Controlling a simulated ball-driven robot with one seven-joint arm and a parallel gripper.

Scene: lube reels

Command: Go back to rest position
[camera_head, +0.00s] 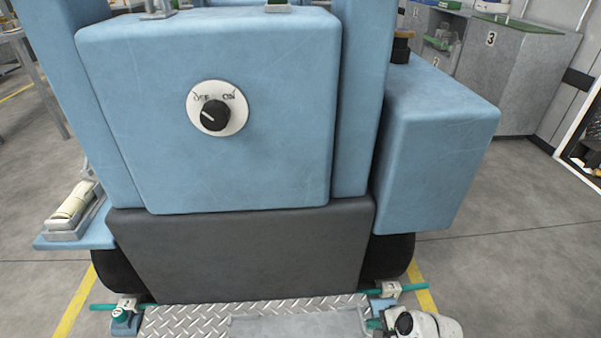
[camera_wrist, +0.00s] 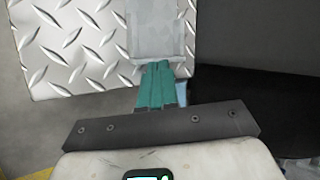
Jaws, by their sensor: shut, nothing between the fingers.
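My gripper (camera_head: 374,324) is low at the bottom right of the head view, by the right end of the metal tread plate (camera_head: 190,318). In the wrist view its teal fingers (camera_wrist: 157,66) are pressed together with nothing between them. They point at a grey panel (camera_wrist: 157,30) on the tread plate; I cannot tell whether they touch it. A blue machine (camera_head: 270,140) with a dark grey lower panel (camera_head: 240,255) stands in front of me. Its round knob (camera_head: 214,115) sits between OFF and ON marks, pointing up and left toward OFF.
Teal rods in brackets stick out at the machine's left foot (camera_head: 103,307) and right foot (camera_head: 408,288), the right one close above my gripper. A side shelf (camera_head: 72,241) juts out left. Grey cabinets (camera_head: 510,75) stand back right. Floor is clear on the right.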

